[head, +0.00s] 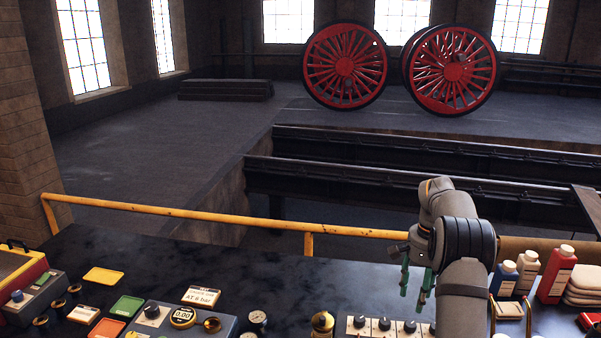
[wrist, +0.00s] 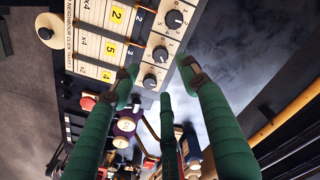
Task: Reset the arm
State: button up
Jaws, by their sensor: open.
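My arm reaches in from the lower right in the head view. My gripper (head: 416,284) hangs over the dark bench with its green fingers pointing down. In the wrist view my gripper (wrist: 160,78) shows green fingers spread apart with nothing between them. A grey-white knob panel (head: 357,331) lies just below and left of the fingers in the head view. The same knob panel (wrist: 168,45) fills the upper middle of the wrist view, with black knobs and yellow number labels. I cannot tell the exact gap between fingertips and panel.
The dark bench (head: 150,262) holds a gauge box (head: 150,335), coloured trays and cards at left. Blue, white and red bottles (head: 557,272) stand to the right of my arm. A yellow rail (head: 200,214) runs behind the bench; red wheels (head: 345,66) stand far back.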

aim_at(410, 324)
notch_tip(410, 324, down, 10)
jog(key=shift+f, duration=0.1)
jog(key=shift+p, duration=0.5)
jog(key=shift+f+n+p, duration=0.1)
jog(key=shift+n+p, duration=0.35)
jog(key=shift+n, duration=0.45)
jog(key=shift+f, duration=0.1)
